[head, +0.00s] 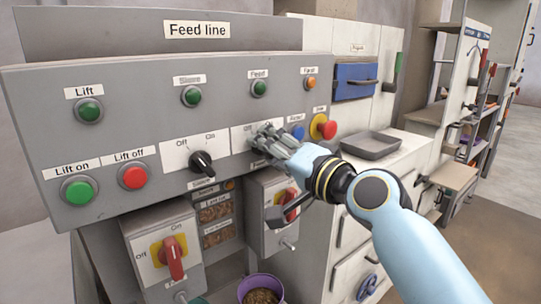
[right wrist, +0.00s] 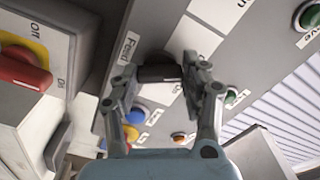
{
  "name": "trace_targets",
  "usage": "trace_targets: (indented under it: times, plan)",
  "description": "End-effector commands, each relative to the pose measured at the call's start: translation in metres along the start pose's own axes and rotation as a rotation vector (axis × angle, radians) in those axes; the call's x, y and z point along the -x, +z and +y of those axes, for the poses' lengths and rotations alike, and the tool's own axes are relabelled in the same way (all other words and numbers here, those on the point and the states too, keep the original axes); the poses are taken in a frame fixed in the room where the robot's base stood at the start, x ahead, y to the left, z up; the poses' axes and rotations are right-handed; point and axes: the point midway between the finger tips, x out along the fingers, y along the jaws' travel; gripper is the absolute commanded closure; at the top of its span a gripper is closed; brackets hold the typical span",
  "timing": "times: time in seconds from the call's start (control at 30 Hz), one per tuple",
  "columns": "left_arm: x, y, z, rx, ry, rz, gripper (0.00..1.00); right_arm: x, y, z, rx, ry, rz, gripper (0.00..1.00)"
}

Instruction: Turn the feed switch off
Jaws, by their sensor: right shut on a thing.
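The feed switch is a black knob (right wrist: 160,68) beside a label reading "Feed" in the right wrist view. It sits on a white plate (head: 239,137) on the grey control panel. In the head view my right gripper (head: 268,140) covers the knob, so which way it points is hidden there. In the right wrist view the two fingers of my right gripper (right wrist: 162,82) stand on either side of the knob and are shut on it. I cannot tell whether the knob points to on or off. My left gripper is not in view.
Left of it is another black rotary switch (head: 203,163). A red mushroom button (head: 323,127) and a blue button (head: 298,132) are close on the right. Below are boxes with red-handled switches (head: 171,257) and a purple bucket (head: 261,290). A grey tray (head: 371,145) lies on the counter.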

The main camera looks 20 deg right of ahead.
Motion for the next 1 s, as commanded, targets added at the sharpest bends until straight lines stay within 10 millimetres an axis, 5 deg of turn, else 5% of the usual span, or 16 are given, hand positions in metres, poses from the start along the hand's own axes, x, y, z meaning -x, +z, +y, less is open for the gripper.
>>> trace_targets:
  times: [0.53, 0.57, 0.7, 1.0]
  plan:
    - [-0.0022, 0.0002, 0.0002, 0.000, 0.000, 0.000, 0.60, 0.0004, 0.0019, 0.0023, 0.028, 0.005, -0.005, 0.87]
    - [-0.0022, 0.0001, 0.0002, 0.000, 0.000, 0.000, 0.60, 0.0004, 0.0019, 0.0024, 0.028, 0.005, -0.005, 0.53]
    - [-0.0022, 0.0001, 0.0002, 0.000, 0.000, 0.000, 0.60, 0.0003, 0.0014, 0.0018, 0.028, 0.004, -0.004, 0.35]
    - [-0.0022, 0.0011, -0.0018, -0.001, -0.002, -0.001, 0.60, 0.0008, 0.0006, 0.0008, 0.027, 0.002, -0.002, 0.31]
